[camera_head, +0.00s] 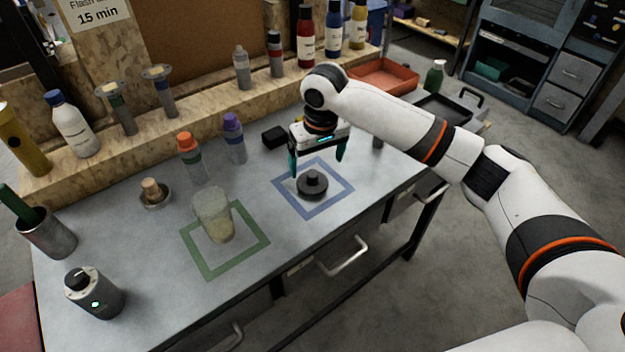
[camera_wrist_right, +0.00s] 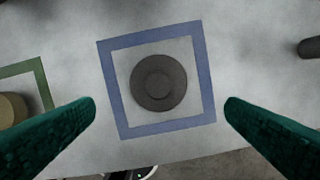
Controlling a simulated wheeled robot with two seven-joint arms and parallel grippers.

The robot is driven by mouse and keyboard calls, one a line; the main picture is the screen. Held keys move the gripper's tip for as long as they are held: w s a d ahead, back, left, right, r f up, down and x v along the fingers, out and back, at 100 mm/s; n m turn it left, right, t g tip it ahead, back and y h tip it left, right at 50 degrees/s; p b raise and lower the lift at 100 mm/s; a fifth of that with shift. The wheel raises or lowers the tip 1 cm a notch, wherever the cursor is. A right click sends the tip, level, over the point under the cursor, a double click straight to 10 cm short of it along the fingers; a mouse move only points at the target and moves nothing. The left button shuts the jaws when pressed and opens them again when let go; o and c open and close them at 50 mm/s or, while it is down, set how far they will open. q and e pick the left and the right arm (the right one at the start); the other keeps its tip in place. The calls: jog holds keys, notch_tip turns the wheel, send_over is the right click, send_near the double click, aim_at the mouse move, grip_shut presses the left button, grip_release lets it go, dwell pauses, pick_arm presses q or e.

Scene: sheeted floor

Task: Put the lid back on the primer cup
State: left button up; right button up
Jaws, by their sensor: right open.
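The black round lid (camera_head: 312,184) with a raised knob lies inside the blue square outline on the table. In the right wrist view the lid (camera_wrist_right: 158,82) sits between and beyond my fingers. My right gripper (camera_head: 318,168) is open and empty, above the lid, its green fingers spread either side. In the wrist view its fingertips (camera_wrist_right: 160,106) are wide apart. The translucent primer cup (camera_head: 213,214) stands uncovered at the green square outline, left of the lid, with beige contents. Its edge shows at the left of the wrist view (camera_wrist_right: 12,108). My left gripper is not in view.
Orange-capped (camera_head: 190,158) and purple-capped (camera_head: 234,138) bottles stand behind the cup. A small black block (camera_head: 274,137) lies near the right gripper. A small dish (camera_head: 155,195) and a dark grey canister (camera_head: 94,292) are at left. The table between the two outlines is clear.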

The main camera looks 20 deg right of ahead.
aim_at(313, 173)
jog(key=shift+w+a+f+p, duration=0.1)
jog(key=shift+w+f, duration=0.2)
jog(key=shift+f, duration=0.8)
jog(key=shift+w+a+f+p, duration=0.1)
jog(key=shift+w+f, duration=0.2)
jog(key=shift+f, duration=0.85)
jog(key=shift+w+f+p, duration=0.1)
jog(key=shift+w+f, duration=0.2)
jog(key=shift+f, duration=0.8)
jog(key=c, duration=1)
